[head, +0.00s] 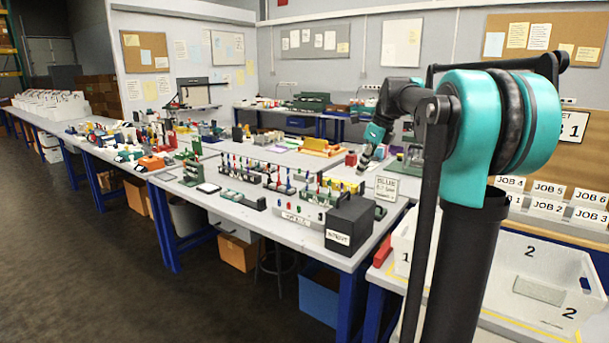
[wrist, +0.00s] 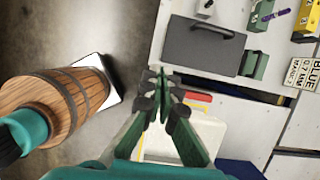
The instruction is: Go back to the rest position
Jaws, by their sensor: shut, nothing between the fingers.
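My gripper (head: 364,163) hangs at the end of my raised arm, above the right part of the white workbench (head: 260,226) in the head view. In the wrist view my gripper (wrist: 162,82) has its green fingers brought together, with nothing held between them. Below and beyond it in that view lie a dark grey box (wrist: 203,52) and a white bin (wrist: 208,130). The fingers appear apart from both. In the head view the same dark box (head: 349,228) stands at the bench's front right corner with a white label.
A sign reading BLUE 0.7 (head: 386,187) stands right of several pens in racks (head: 240,172). A white bin marked 2 (head: 545,258) sits at the right, near my arm. A wall board with JOB labels is behind. The dark floor (head: 110,270) left of the benches is clear.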

